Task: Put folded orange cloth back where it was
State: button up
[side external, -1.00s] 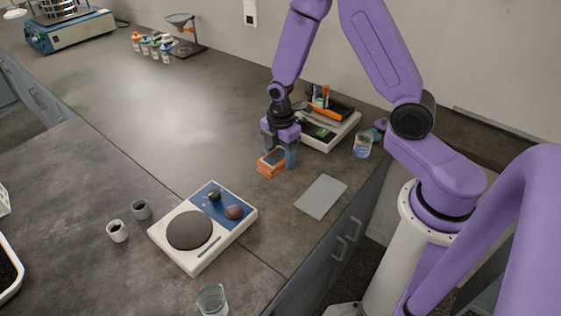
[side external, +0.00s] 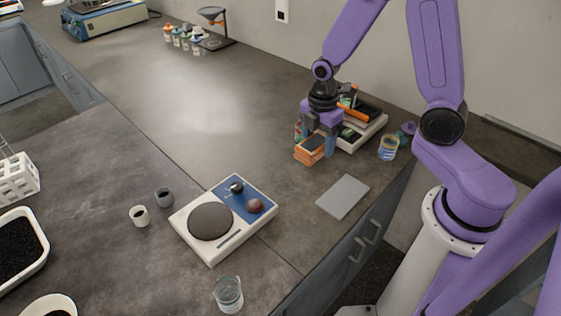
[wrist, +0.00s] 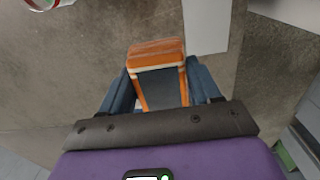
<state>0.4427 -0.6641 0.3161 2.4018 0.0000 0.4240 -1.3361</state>
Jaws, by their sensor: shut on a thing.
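The folded orange cloth (side external: 309,149) is a small block with orange edges and a dark face. My gripper (side external: 318,143) is shut on it, one finger on each side. In the wrist view the cloth (wrist: 157,52) sticks out past the fingertips of my gripper (wrist: 160,85). In the side view it is low over the grey counter; I cannot tell whether its underside touches.
A light grey flat pad (side external: 343,197) lies in front, right of the cloth.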

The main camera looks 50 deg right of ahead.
jog(key=shift+s+d+r, duration=0.1)
jog(key=shift+s+r, duration=0.2)
jog(key=shift+r, duration=0.1)
jog(key=w+f, duration=0.4)
jog(key=w, duration=0.4)
send_over(281, 160)
jog(key=s, duration=0.2)
notch_tip(281, 160, down, 4)
jog(key=shift+w+f, duration=0.1)
jog(key=shift+w, duration=0.05)
jog(key=shift+w+f, duration=0.6)
jog(key=shift+f, duration=0.05)
jog(key=shift+w+f, duration=0.15)
jog(key=shift+f, duration=1.55)
jog(key=shift+f, duration=0.15)
jog(key=o, duration=1.1)
jog(key=shift+o, duration=0.2)
